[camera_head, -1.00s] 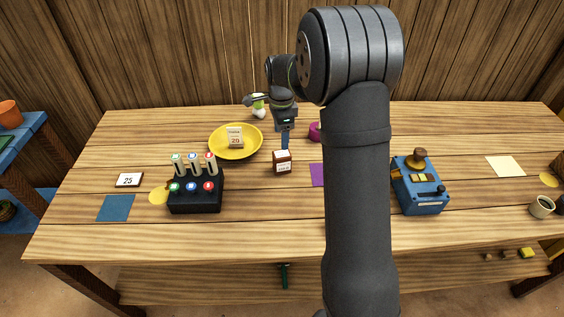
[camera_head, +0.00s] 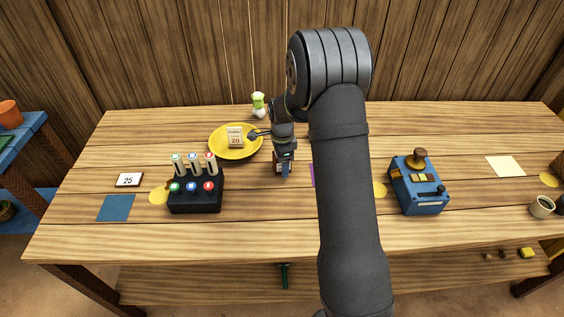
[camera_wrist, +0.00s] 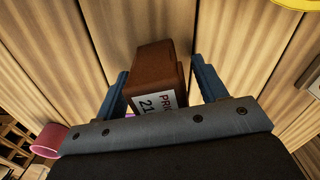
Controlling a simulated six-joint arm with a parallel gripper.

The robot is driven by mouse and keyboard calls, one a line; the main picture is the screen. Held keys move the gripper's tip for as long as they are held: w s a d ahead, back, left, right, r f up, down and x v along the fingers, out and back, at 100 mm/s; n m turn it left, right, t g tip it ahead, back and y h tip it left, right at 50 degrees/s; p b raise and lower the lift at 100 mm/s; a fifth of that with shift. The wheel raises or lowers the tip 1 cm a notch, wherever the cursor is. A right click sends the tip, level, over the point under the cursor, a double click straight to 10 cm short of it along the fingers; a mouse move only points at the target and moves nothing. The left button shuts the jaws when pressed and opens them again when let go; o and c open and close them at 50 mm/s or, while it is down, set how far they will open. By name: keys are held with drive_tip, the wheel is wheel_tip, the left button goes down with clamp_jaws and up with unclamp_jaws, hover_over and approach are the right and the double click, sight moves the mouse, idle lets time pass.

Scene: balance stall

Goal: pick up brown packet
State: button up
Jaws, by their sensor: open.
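The brown packet (camera_wrist: 156,75) stands upright on the wooden table, with a white printed label on one side. In the wrist view it lies between the two blue-grey fingers of my gripper (camera_wrist: 160,88), with a gap visible beside it on either side. My gripper is open. In the head view my gripper (camera_head: 284,170) is over the packet and hides most of it; only a small brown part (camera_head: 276,168) shows at its edge.
A yellow plate (camera_head: 220,153) holding a cream packet marked 20 (camera_head: 235,138) is just left of my gripper. A black button box (camera_head: 196,204) is at front left. A blue device (camera_head: 420,190) stands on the right. The front middle table is clear.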

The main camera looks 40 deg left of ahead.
drive_tip(key=c, duration=1.2)
drive_tip(key=shift+r, duration=0.1)
